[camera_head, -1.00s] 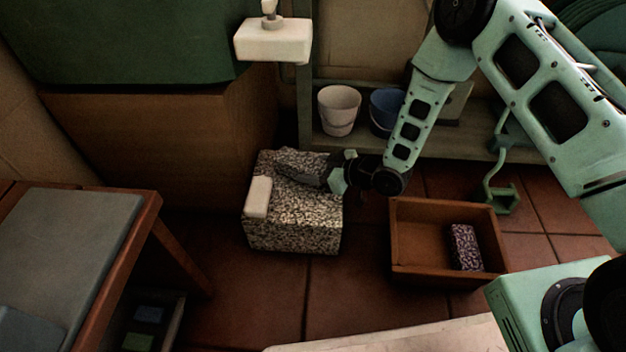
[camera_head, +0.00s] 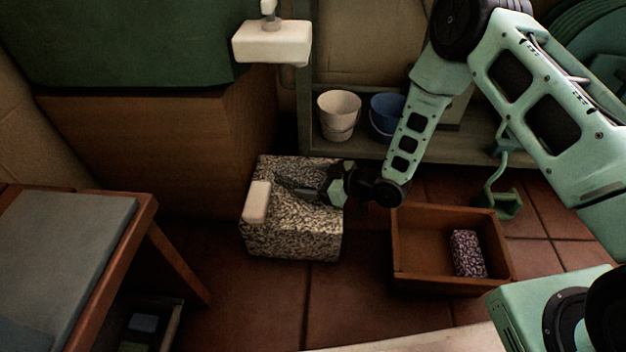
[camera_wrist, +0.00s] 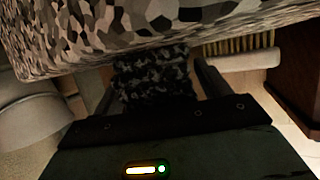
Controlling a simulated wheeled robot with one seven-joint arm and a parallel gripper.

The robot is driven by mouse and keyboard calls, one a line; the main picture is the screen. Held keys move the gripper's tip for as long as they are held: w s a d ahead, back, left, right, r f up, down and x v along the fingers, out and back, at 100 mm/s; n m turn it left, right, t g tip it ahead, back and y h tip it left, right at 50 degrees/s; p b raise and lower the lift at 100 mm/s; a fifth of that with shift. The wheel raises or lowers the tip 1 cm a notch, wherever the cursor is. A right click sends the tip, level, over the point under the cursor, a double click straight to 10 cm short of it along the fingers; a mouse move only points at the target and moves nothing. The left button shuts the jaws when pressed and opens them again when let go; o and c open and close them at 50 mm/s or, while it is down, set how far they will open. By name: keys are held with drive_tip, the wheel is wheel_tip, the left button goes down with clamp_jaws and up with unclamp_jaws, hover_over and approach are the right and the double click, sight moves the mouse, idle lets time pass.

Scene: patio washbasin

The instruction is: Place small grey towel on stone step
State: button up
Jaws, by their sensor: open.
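The stone step (camera_head: 295,238) is a black-and-white speckled block on the tiled floor, left of centre in the head view. Its speckled surface (camera_wrist: 120,30) also fills the top of the wrist view. My gripper (camera_head: 283,184) is open at the top of the step, reaching in from the right. In the wrist view a dark grey mottled piece (camera_wrist: 152,77) shows between the fingers, close to the step. It looks like the small grey towel, but the shadow makes this unsure. In the head view I cannot make the towel out from the dark fingers.
A white bar (camera_head: 257,202) lies on the step's left edge. An open wooden box (camera_head: 420,240) holding a purple speckled block (camera_head: 467,253) stands to the right. White (camera_head: 339,116) and blue (camera_head: 386,113) buckets stand on a shelf behind. A bench (camera_head: 145,212) is at left.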

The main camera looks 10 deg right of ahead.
drive_tip(key=p+v, duration=0.7)
drive_tip(key=v, duration=0.5)
drive_tip(key=a+r+g+h, duration=0.35)
drive_tip(key=r+h, duration=0.25)
drive_tip(key=r, duration=0.9)
drive_tip(key=s+r+m+g+h, duration=0.1)
drive_tip(key=s+r, duration=0.3)
drive_tip(key=s, duration=0.4)
drive_tip(key=s+d+r+m+g+h, duration=0.1)
drive_tip(key=s+r+h, duration=0.1)
drive_tip(key=s+r, duration=0.3)
drive_tip(key=s+d+r+m+g+h, duration=0.1)
drive_tip(key=s+r, duration=0.4)
drive_tip(key=s, duration=0.6)
drive_tip(key=shift+s+r+m+g+h, duration=0.2)
drive_tip(key=shift+r+m+g+h, duration=0.1)
drive_tip(key=shift+g, duration=0.25)
